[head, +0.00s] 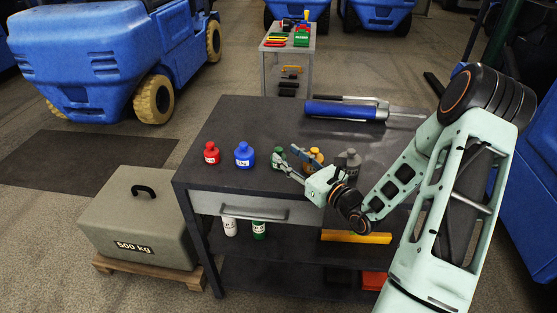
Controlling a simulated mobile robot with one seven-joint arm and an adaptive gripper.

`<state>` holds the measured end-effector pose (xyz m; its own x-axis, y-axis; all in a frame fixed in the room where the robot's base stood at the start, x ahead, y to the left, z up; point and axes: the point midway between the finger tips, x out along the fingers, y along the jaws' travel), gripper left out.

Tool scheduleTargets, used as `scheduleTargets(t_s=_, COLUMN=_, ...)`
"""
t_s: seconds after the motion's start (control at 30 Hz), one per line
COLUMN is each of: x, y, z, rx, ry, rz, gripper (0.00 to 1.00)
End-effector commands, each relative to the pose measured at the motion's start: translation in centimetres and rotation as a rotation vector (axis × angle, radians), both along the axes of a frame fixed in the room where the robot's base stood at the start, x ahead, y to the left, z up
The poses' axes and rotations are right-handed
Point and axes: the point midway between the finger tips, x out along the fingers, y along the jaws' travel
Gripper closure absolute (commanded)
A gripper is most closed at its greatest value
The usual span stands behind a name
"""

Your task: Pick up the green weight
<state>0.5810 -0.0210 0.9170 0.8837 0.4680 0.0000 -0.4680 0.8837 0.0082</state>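The green weight (280,153) stands upright on the dark tabletop (225,125), partly hidden behind one finger of my gripper. My gripper (284,152) reaches in from the right, low over the table, with its two fingers spread apart. The fingertips are right by the green weight, one overlapping it in the picture and the other to its right. I cannot tell whether they touch it. The weight appears to rest on the table.
A red weight (212,153) and a blue weight (244,155) stand left of the green one. A yellow weight (316,156) and a dark grey weight (349,161) stand close to my gripper. A blue-handled tool (345,110) lies behind. A 500 kg block (140,218) sits left of the table.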

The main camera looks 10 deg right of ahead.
Motion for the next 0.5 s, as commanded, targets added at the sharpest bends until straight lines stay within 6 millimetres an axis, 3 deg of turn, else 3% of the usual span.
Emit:
scheduleTargets(t_s=0.3, x=3.9, y=2.1, z=-0.4, rx=0.000, ry=-0.001, rz=0.003, gripper=0.61)
scheduleTargets(t_s=0.5, x=4.4, y=2.3, z=-0.5, rx=-0.001, ry=0.000, rz=0.001, gripper=0.61)
